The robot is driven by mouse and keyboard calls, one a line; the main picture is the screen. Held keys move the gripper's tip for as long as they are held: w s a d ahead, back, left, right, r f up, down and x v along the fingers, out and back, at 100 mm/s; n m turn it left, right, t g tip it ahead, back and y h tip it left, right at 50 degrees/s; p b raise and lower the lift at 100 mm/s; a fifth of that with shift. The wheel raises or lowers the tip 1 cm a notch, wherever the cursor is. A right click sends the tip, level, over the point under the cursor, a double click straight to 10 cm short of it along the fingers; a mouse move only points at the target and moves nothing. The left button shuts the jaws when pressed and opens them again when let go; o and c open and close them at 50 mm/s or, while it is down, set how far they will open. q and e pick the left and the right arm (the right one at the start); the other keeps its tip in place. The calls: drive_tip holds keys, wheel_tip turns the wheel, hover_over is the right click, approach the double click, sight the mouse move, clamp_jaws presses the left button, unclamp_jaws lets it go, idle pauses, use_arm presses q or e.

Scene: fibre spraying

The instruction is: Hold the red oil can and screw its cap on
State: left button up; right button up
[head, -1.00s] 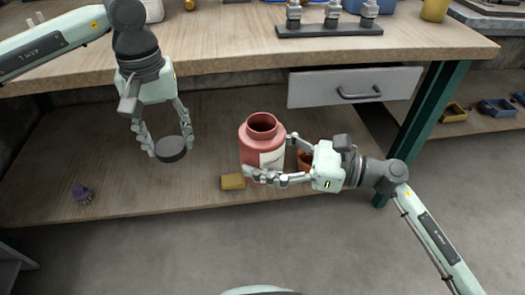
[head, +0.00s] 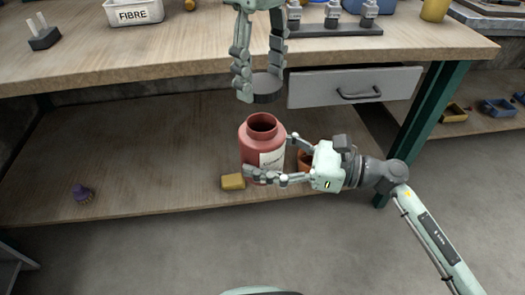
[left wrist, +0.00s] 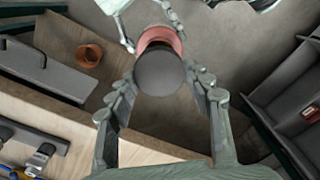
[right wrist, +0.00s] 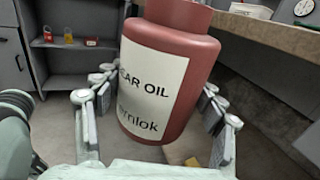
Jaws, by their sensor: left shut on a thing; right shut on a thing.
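A yellow block (head: 233,182) lies by the can's front left. An orange-brown pot (head: 305,158) stands behind my right gripper. A grey drawer (head: 353,87) hangs at the right under the workbench top (head: 180,45).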

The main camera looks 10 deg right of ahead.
sight(260, 122)
use_arm(q)
drive_tip(key=shift+f, duration=2)
drive_tip(key=shift+f, duration=0.1)
drive_tip(key=shift+f, duration=0.8)
drive_tip(key=shift+f, duration=0.55)
